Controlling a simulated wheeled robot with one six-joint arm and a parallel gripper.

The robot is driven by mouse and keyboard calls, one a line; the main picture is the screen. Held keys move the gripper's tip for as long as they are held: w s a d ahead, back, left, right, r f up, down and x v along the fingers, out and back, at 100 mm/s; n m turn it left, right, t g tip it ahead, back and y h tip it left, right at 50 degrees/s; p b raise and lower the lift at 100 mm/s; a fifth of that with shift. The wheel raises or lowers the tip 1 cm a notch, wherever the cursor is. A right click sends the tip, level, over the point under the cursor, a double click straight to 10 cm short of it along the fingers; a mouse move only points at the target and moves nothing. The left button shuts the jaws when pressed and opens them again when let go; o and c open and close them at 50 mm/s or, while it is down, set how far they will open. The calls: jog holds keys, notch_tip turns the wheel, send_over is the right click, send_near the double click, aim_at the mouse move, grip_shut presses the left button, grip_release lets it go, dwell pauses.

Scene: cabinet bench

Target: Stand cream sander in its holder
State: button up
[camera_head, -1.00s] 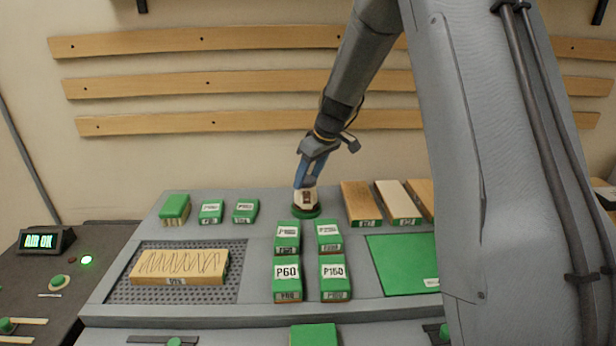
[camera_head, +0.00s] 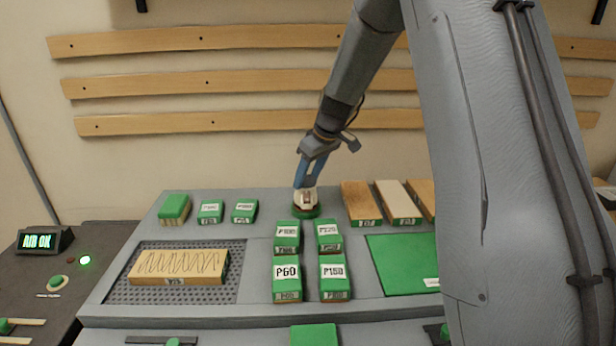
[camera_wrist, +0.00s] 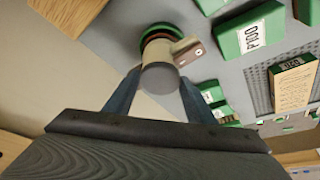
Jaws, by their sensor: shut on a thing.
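The cream sander (camera_head: 306,197) is upright at the back of the grey bench in the head view, over a round green base. In the wrist view the cream sander (camera_wrist: 160,60) shows its grey round top and a small side block, with green and dark rings beneath it. My gripper (camera_head: 304,180) is shut on the sander from above, its blue fingers on either side of it; the fingers also show in the wrist view (camera_wrist: 152,95). I cannot tell whether the green ring belongs to the holder or to the sander.
Several green abrasive boxes (camera_head: 286,273) stand in front of the sander, with small green boxes (camera_head: 245,211) to its left. Wooden blocks (camera_head: 361,204) lie close on its right. A wooden board (camera_head: 180,266) lies on a perforated mat (camera_head: 125,291). A green sheet (camera_head: 400,265) lies front right.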

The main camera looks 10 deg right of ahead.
jog(key=shift+f+b, duration=0.7)
jog(key=shift+f, duration=0.25)
dwell(0.3)
jog(key=o, duration=1)
